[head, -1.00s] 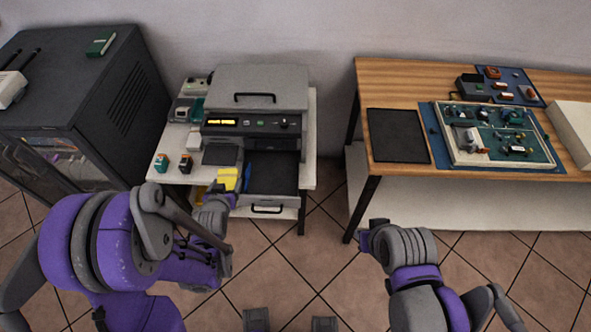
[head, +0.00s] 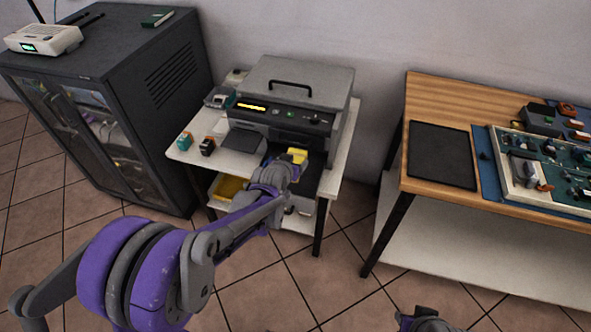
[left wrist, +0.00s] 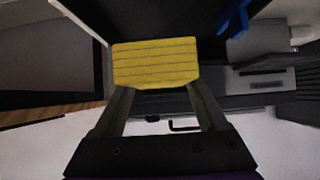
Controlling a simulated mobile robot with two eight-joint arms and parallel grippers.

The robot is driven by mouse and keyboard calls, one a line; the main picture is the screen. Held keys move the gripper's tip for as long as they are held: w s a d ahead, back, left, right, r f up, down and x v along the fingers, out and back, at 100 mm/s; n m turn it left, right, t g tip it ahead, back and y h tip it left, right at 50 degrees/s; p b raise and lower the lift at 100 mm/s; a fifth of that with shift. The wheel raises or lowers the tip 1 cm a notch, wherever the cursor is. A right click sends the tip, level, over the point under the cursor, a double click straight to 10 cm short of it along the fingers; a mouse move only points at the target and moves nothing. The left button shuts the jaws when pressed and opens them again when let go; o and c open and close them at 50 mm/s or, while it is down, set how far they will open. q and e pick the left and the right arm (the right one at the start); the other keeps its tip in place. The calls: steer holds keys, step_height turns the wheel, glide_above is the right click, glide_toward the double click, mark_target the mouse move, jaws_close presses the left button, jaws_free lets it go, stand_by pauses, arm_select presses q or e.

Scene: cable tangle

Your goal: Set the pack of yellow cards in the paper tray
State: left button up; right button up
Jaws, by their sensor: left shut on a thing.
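The pack of yellow cards (head: 297,156) is held in my left gripper (head: 288,168), over the open paper tray (head: 316,168) of the grey printer (head: 300,82). In the left wrist view the yellow pack (left wrist: 155,63) sits between the two finger ends, with lines across its face. The dark tray floor (left wrist: 155,17) shows beyond it. I cannot tell how high the pack is above the floor. My left arm hides part of the tray. Only a bit of my right arm shows at the bottom edge of the head view, and its jaws cannot be made out.
A blue piece (left wrist: 234,18) shows beside the tray in the left wrist view. Small cartridge-like items (head: 207,146) stand on the white printer table (head: 186,155). A yellow bin (head: 229,188) sits below. A dark cabinet (head: 140,110) is left; a wooden workbench (head: 417,100) is right.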

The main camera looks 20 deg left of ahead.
arm_select(q)
steer(key=shift+w+f, duration=0.1)
steer(key=shift+w, duration=0.25)
steer(key=shift+b, duration=0.3)
arm_select(e)
steer(key=shift+f, duration=0.6)
